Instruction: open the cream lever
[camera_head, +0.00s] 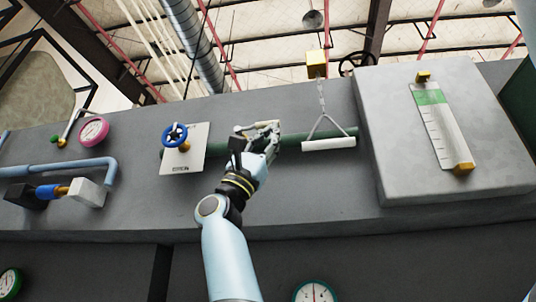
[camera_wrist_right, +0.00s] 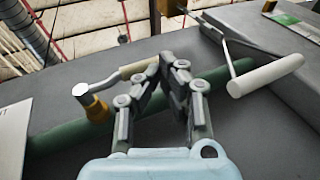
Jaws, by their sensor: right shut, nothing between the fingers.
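The cream lever (camera_wrist_right: 136,68) has a metal arm on a brass stem (camera_wrist_right: 97,108) over a green pipe (camera_wrist_right: 60,138). In the right wrist view it runs roughly along the pipe. Its cream grip ends close beside my right fingertips; I cannot tell if they touch. In the head view the lever (camera_head: 241,129) is small and partly hidden by my right gripper. My right gripper (camera_head: 268,133) is shut and empty, in front of the pipe; its fingertips also meet in the right wrist view (camera_wrist_right: 172,66). My left gripper is not in view.
A white pull handle (camera_head: 328,143) hangs from a yellow block (camera_head: 316,64) just right of my right gripper. A blue handwheel (camera_head: 175,135) on a pale plate is to the left. A large grey block (camera_head: 385,100) with a green-and-white gauge stands at the right.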

